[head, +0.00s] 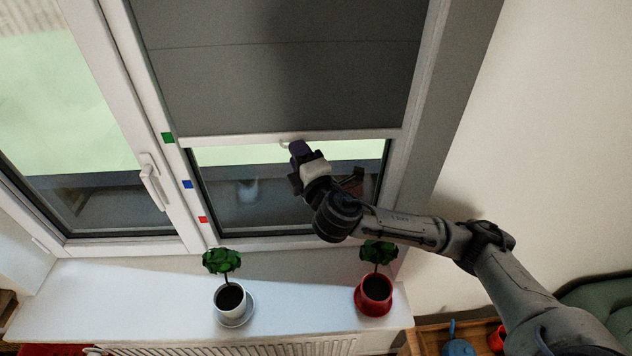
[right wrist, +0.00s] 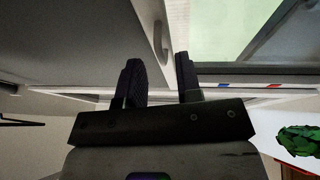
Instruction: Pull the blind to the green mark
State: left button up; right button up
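The grey blind (head: 290,80) hangs partly down over the right window. Its pale bottom bar (head: 230,139) is about level with the green mark (head: 167,138) on the frame at its left. A small pull handle (head: 286,144) sits under the bar's middle. In the right wrist view the handle (right wrist: 164,42) lies ahead of the gap between my fingers. My right gripper (head: 298,149) is just below the bar, close to the handle. Its two dark fingers (right wrist: 160,80) are apart with nothing clearly between them. My left gripper is not in view.
A blue mark (head: 187,184) and a red mark (head: 202,219) sit lower on the frame. A white pot (head: 230,300) and a red pot (head: 375,293) with plants stand on the sill (head: 110,300). A window handle (head: 151,180) sticks out at left.

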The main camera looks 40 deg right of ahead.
jog(key=b+v, duration=0.2)
jog(key=v, duration=0.9)
jog(key=shift+s, duration=0.15)
